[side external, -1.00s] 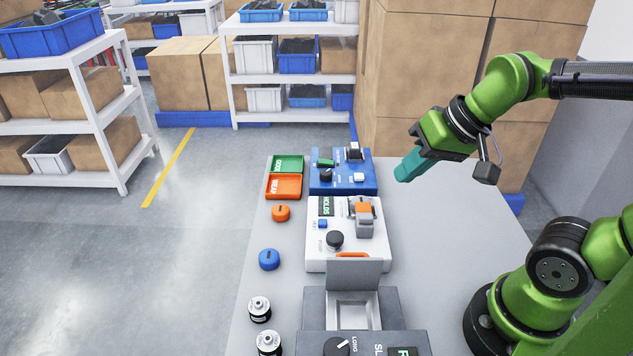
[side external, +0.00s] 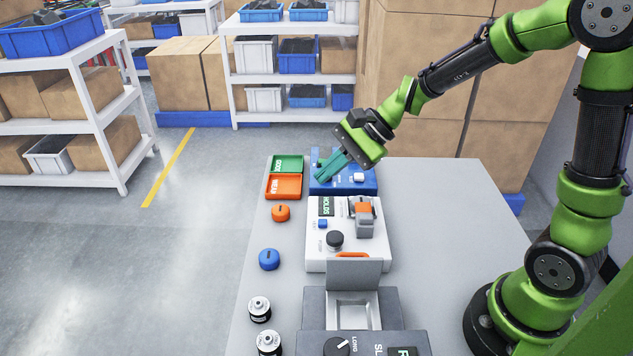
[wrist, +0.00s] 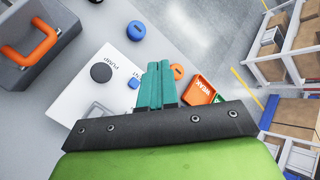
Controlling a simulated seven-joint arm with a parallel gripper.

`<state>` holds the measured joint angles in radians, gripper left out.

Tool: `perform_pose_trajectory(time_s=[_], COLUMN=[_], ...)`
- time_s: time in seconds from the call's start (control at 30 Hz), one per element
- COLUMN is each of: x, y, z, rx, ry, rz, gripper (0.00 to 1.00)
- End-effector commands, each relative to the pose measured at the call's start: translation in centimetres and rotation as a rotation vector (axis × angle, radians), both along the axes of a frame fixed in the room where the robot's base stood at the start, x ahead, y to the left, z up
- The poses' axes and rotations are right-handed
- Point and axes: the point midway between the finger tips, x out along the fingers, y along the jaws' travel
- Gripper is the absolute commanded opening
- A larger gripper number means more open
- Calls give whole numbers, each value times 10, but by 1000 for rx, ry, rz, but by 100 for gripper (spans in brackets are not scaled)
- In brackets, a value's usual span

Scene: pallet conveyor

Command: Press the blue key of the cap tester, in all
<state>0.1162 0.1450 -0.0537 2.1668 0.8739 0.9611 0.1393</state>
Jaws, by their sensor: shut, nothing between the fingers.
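The white cap tester (side external: 315,262) stands mid-table. Its small blue key (side external: 322,223) is on the left of its top, below a dark display (side external: 326,206) that reads HOLDS. A black round knob (side external: 335,239) is near its front. A grey holder with an orange part (side external: 363,209) is at its right. My gripper (side external: 321,178) is shut and empty, pointing down-left over the blue device behind the tester, apart from the key. In the wrist view the teal fingers (wrist: 159,66) appear just right of the blue key (wrist: 134,84), and the black knob (wrist: 101,73) is farther left.
A blue device (side external: 345,187) stands behind the tester. Green (side external: 288,164) and orange (side external: 284,187) trays, an orange cap (side external: 281,213) and a blue cap (side external: 269,259) lie along the left. A grey machine (side external: 317,346) is in front. The table's right side is clear.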

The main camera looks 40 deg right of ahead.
Motion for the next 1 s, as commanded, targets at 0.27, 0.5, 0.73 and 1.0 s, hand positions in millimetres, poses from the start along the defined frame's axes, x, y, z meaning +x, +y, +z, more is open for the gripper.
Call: perform_pose_trajectory(time_s=[0.27,0.5,0.73,1.0], x=[-1,-1,-1,-1], y=[0,0,0,0], z=[-3,-27,-61,-84], rx=[-1,-1,-2,-2], ry=[0,5,5,1], rz=[2,3,2,3], gripper=[0,0,0,0])
